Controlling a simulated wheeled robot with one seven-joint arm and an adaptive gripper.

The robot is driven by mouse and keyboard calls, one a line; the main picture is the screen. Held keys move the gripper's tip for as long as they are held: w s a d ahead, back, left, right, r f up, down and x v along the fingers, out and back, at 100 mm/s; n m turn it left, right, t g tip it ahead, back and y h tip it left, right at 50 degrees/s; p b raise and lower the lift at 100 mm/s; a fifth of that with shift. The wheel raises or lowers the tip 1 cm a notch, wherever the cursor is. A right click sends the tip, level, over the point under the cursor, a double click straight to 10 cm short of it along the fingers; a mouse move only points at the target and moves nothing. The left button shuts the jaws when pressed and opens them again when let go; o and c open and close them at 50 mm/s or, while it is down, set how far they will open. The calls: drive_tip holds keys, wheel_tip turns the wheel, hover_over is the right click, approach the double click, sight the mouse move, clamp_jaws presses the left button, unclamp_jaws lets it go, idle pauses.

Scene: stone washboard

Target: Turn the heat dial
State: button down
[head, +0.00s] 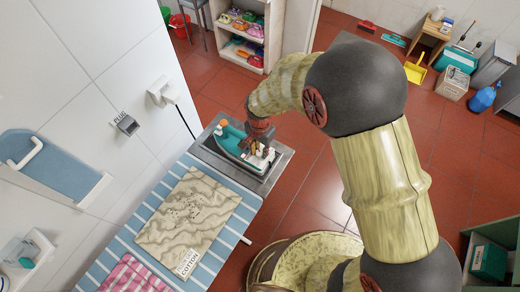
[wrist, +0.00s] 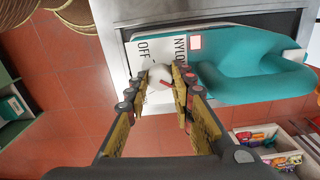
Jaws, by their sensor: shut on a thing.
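A teal and white iron (head: 229,138) sits on a grey metal rest at the far end of the ironing board (head: 125,236). In the wrist view, the iron (wrist: 250,62) shows a white panel marked OFF and NYLON, with a small red-edged square beside NYLON. The round white heat dial (wrist: 159,74) stands next to these words, with a red mark on its side. My gripper (wrist: 160,80) has one finger on each side of the dial and is shut on it. In the head view my gripper (head: 261,143) hides the dial.
A folded patterned cloth with a COTTON tag (head: 190,213) and a pink striped cloth (head: 136,275) lie on the board. A shelf of colourful items (head: 241,30) stands behind. The red tiled floor at right is partly free.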

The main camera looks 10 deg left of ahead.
sight(260, 152)
drive_tip(key=c, duration=1.5)
unclamp_jaws()
drive_tip(key=shift+c, duration=0.2)
wheel_tip(260, 152, up, 12)
